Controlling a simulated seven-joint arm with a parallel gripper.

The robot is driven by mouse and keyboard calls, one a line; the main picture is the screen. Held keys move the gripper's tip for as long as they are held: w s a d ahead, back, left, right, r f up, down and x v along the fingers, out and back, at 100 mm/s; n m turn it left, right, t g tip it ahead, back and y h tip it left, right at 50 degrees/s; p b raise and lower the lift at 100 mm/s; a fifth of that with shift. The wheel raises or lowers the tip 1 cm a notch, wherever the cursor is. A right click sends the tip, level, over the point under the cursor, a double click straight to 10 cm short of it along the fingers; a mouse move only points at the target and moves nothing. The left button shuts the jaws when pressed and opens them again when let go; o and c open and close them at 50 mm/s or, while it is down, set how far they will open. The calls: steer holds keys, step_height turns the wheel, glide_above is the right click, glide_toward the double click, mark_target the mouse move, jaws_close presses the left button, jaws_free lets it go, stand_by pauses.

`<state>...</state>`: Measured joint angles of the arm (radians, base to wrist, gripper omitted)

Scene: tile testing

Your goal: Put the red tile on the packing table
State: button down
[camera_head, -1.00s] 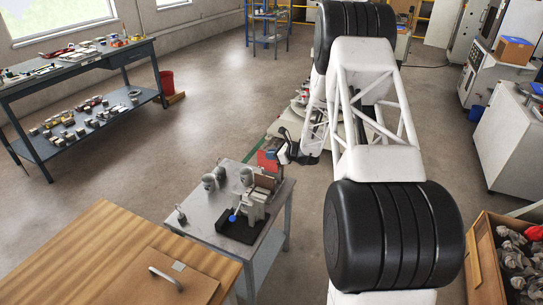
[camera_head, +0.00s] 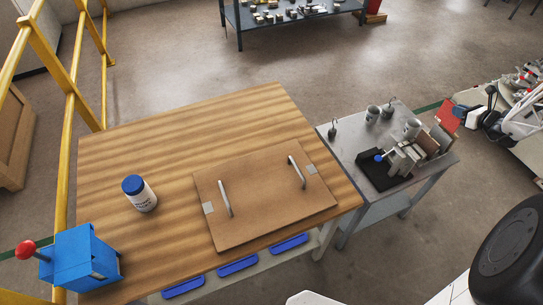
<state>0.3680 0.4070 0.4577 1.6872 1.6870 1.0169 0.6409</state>
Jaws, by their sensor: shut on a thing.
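The red tile (camera_head: 447,115) is held up at the right, by the far right edge of the grey metal table. My gripper (camera_head: 460,110) is shut on it; the fingertips are small and partly unclear. A wooden-topped table (camera_head: 250,112), which looks like the packing table, fills the middle and left of the view. A brown board (camera_head: 262,205) with two metal handles lies on its front right part.
On the grey table (camera_head: 345,150) stand a black base (camera_head: 372,178) with a blue knob, upright tiles (camera_head: 440,139) and grey cups (camera_head: 373,113). The wooden table holds a blue-lidded jar (camera_head: 139,194) and a blue box (camera_head: 80,258). Its back half is clear. A yellow railing (camera_head: 68,130) stands left.

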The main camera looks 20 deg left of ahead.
step_height(320, 180, up, 5)
steer(key=shift+f, duration=0.1)
steer(key=s+a+n+g+y, duration=0.1)
steer(key=s+a+n+g, duration=0.15)
steer(key=a, duration=1.15)
steer(key=s+a+n+g+y, duration=0.15)
steer(key=s+a, duration=0.25)
steer(key=a, duration=1)
steer(key=s+a+n+g+y, duration=0.1)
steer(key=s+a+n+g, duration=0.2)
steer(key=a, duration=1.1)
steer(key=s+a+n+g, duration=0.6)
steer(key=s+a+g, duration=0.2)
steer(key=s+a, duration=2.3)
steer(key=shift+n+h, duration=0.25)
steer(key=shift+n, duration=0.05)
steer(key=f, duration=0.3)
steer(key=d+f, duration=0.1)
steer(key=f, duration=0.1)
steer(key=shift+s+d+f, duration=0.1)
steer(key=shift+s+f, duration=0.1)
steer(key=shift+s, duration=0.1)
steer(key=w+a+f, duration=0.1)
steer(key=w+a, duration=0.9)
steer(key=a, duration=0.1)
steer(key=shift+a+f, duration=0.15)
steer(key=shift+f, duration=0.05)
